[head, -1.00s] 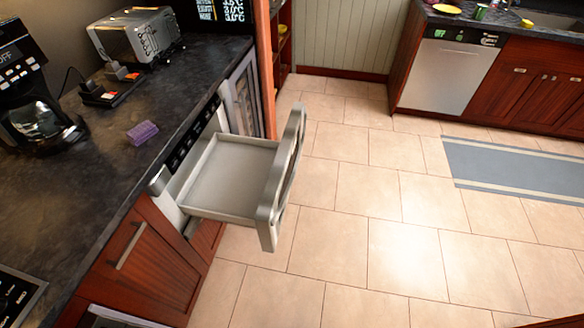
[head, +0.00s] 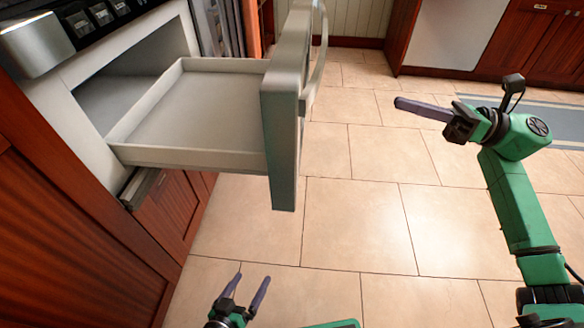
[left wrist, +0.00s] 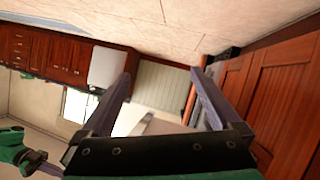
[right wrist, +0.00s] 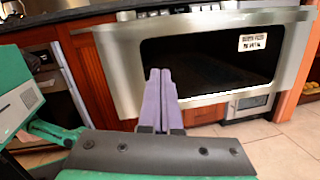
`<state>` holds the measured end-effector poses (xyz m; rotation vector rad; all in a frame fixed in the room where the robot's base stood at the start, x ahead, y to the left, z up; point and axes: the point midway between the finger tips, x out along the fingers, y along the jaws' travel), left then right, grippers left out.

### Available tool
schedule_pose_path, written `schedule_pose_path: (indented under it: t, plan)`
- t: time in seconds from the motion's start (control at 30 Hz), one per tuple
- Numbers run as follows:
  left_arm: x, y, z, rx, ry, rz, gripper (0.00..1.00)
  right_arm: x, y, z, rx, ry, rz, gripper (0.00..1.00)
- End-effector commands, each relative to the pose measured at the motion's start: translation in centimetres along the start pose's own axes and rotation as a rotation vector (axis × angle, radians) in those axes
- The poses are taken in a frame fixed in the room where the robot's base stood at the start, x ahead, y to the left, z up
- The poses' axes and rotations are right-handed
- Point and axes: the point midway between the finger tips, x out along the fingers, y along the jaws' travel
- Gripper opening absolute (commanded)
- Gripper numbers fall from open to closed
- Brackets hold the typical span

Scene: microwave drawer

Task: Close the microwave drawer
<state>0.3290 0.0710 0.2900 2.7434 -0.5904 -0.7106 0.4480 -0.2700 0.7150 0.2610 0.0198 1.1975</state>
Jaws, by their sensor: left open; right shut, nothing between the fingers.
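The microwave drawer (head: 200,105) is pulled well out of its silver housing in the head view, and its inside looks empty. Its thick front panel (head: 285,120) stands out over the floor, with a handle (head: 318,60) on the outer side. My left gripper (head: 246,292) is open and empty, low in front of the drawer and apart from it. My right gripper (head: 398,103) is shut and empty, to the right of the drawer front. In the right wrist view, the panel's dark window (right wrist: 210,62) lies beyond the shut fingers (right wrist: 160,75), with a gap.
Wooden cabinets (head: 70,230) flank the drawer on the left. Tiled floor (head: 360,215) is open in front of the drawer. A dishwasher (head: 455,35) and cabinets stand across the room, beside a blue rug (head: 565,120).

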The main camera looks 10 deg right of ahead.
Motion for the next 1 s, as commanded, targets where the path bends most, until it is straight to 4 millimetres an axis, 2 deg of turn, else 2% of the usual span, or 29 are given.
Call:
schedule_pose_path:
  t: [0.03, 0.07, 0.2, 0.37, 0.6, 0.8, 1.0]
  plan:
    - [1.1, -0.2, 1.5, -0.013, 0.031, 0.015, 0.97, 0.0, 1.0, -2.7, -0.09, 0.058, 0.046, 0.0]
    - [1.2, 0.0, 1.2, -0.019, 0.046, 0.022, 0.97, 0.1, 1.7, -3.0, -0.132, 0.087, 0.07, 0.0]
    - [1.0, 0.7, -0.3, -0.029, 0.082, 0.035, 0.97, 0.4, 3.3, -3.0, -0.216, 0.145, 0.119, 0.0]
    - [1.5, 0.7, -2.5, -0.014, 0.131, 0.038, 0.97, 1.9, 3.5, -2.9, -0.212, 0.142, 0.121, 0.0]
    - [2.5, 0.7, -7.4, 0.026, 0.261, 0.048, 0.97, 6.5, 4.0, -3.6, -0.209, 0.139, 0.121, 0.0]
    - [2.9, 0.9, -10.9, 0.05, 0.352, 0.056, 0.97, 10.8, 4.4, -4.2, -0.209, 0.136, 0.12, 0.0]
    - [3.0, 1.2, -13.9, 0.075, 0.433, 0.064, 0.97, 13.4, 4.6, -4.6, -0.207, 0.136, 0.117, 0.0]
